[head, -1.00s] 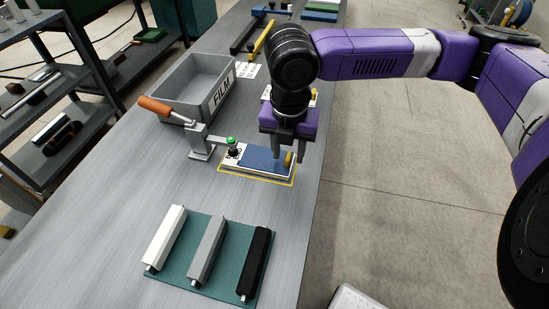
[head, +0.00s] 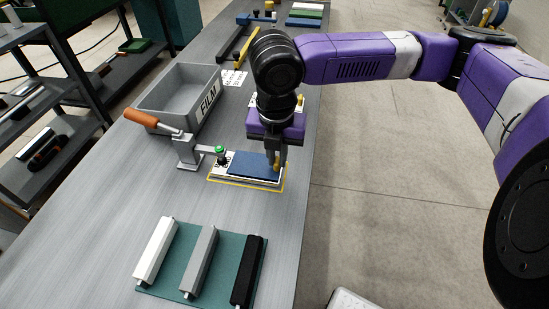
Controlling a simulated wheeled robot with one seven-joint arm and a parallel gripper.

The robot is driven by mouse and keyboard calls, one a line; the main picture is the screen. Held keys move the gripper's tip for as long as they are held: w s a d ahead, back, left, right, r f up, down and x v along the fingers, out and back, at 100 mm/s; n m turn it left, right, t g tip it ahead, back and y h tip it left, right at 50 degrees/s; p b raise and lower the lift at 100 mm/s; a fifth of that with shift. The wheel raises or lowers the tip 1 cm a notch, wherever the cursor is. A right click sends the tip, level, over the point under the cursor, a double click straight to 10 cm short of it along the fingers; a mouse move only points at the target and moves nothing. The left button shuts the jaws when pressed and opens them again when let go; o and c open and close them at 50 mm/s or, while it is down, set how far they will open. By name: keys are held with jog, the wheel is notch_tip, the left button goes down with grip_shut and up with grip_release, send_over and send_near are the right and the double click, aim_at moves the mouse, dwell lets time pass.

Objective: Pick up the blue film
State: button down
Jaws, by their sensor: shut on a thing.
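The blue film (head: 252,163) lies flat on a white board (head: 217,172) inside a yellow outline on the bench. A small tan tab (head: 277,168) stands at its right end. My gripper (head: 276,160) points down at that end and is shut on the tab of the film. The fingers partly hide the tab. I cannot see any gap between film and board. A clamp (head: 188,150) with an orange handle (head: 147,118) stands to the left, its green-topped tip (head: 220,150) over the board's left end.
A grey bin labelled FILM (head: 180,95) stands behind the clamp. In front, a green mat (head: 182,285) holds white, grey and black bars. Yellow and dark bars (head: 240,45) lie farther back. The bench between mat and board is clear.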

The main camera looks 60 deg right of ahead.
notch_tip(320, 180, up, 20)
jog(key=p, duration=0.1)
jog(key=shift+f+p, duration=0.25)
jog(key=shift+p, duration=0.1)
